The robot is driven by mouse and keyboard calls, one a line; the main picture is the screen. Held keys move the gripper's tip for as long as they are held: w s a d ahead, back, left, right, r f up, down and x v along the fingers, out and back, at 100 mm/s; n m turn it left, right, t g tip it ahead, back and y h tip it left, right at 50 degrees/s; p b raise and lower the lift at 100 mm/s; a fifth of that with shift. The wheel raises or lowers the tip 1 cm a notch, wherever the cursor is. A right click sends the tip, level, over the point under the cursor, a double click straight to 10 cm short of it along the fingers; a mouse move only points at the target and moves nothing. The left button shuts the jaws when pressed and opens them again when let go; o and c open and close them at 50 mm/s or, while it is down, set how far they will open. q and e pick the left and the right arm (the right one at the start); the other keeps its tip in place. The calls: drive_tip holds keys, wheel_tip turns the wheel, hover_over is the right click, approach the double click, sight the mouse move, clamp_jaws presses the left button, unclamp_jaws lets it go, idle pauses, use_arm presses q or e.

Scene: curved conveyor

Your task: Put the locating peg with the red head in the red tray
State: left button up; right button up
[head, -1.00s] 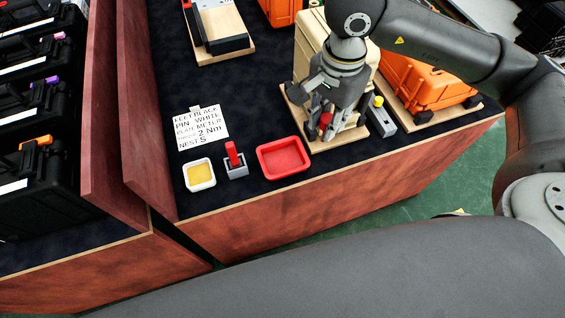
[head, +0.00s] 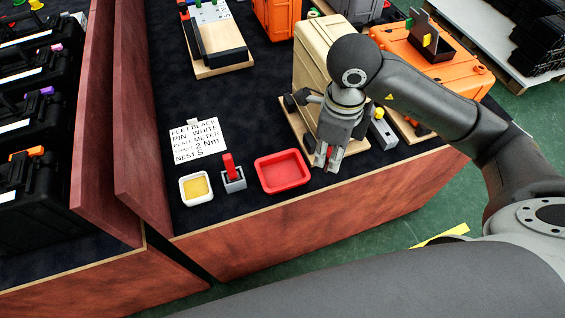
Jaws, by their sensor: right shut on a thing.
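My right gripper (head: 328,163) points down, just right of the red tray and near the table's front edge. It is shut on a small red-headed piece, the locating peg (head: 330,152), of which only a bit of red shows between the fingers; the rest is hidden. The red tray (head: 284,186) is shallow, looks empty, and lies on the dark table top near the front edge. My left gripper is not in view.
Left of the red tray, a grey block (head: 234,183) holds an upright red piece. Beside it is a white tray with a yellow inside (head: 196,188). A white note (head: 198,140) lies behind. A tan case (head: 318,60) and a grey block with a yellow knob (head: 381,128) stand near my gripper.

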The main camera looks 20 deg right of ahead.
drive_tip(key=w+a+f+p, duration=0.1)
drive_tip(key=w+a+f, duration=0.1)
drive_tip(key=f, duration=0.1)
drive_tip(key=w+a+f+p, duration=0.1)
drive_tip(key=w+a+f, duration=0.2)
drive_tip(key=f, duration=0.1)
drive_tip(key=w+a+f+p, duration=0.1)
drive_tip(key=w+a+f, duration=0.1)
drive_tip(key=w+f, duration=0.1)
drive_tip(key=shift+w+a+f, duration=0.2)
drive_tip(key=shift+a+f, duration=0.05)
drive_tip(key=shift+f, duration=0.55)
drive_tip(key=shift+f, duration=0.1)
drive_tip(key=shift+f, duration=0.15)
drive_tip(key=o, duration=0.9)
